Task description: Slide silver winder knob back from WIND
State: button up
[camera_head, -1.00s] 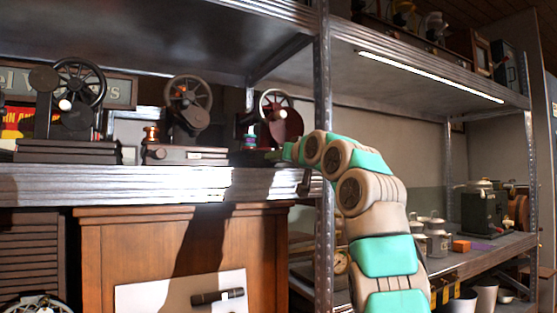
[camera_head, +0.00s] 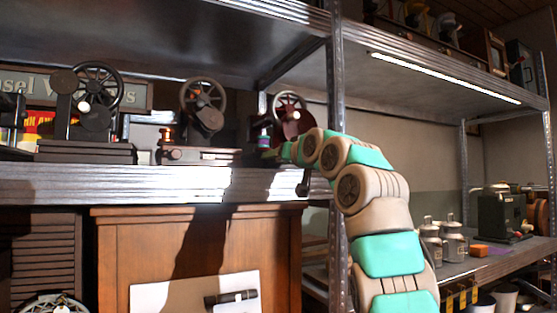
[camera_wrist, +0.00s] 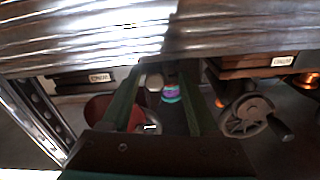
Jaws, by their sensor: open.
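A winder machine with a dark red wheel (camera_head: 292,122) and a teal-and-purple spool (camera_head: 263,138) stands at the right end of the upper shelf. In the wrist view, which looks upside down, a silver knob (camera_wrist: 153,83) shows between my green fingers, beside the spool (camera_wrist: 172,94). A small white label (camera_wrist: 100,77), seemingly reading WIND, sits on the machine's dark base. My gripper (camera_wrist: 160,76) is open, its fingers on either side of the knob and spool. I cannot tell whether they touch. In the head view my gripper (camera_head: 277,153) is at the machine's front, partly hiding its base.
Two similar machines, one with a copper spool (camera_head: 203,110) and one with a large wheel (camera_head: 95,90), stand to the left. The metal shelf edge (camera_head: 150,187) runs close to my gripper. A steel post (camera_head: 336,150) stands beside my arm.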

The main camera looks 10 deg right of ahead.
jog(key=shift+s+d, duration=0.1)
jog(key=b+v, duration=0.3)
jog(key=v, duration=0.4)
jog(key=shift+s, duration=0.3)
dwell(0.6)
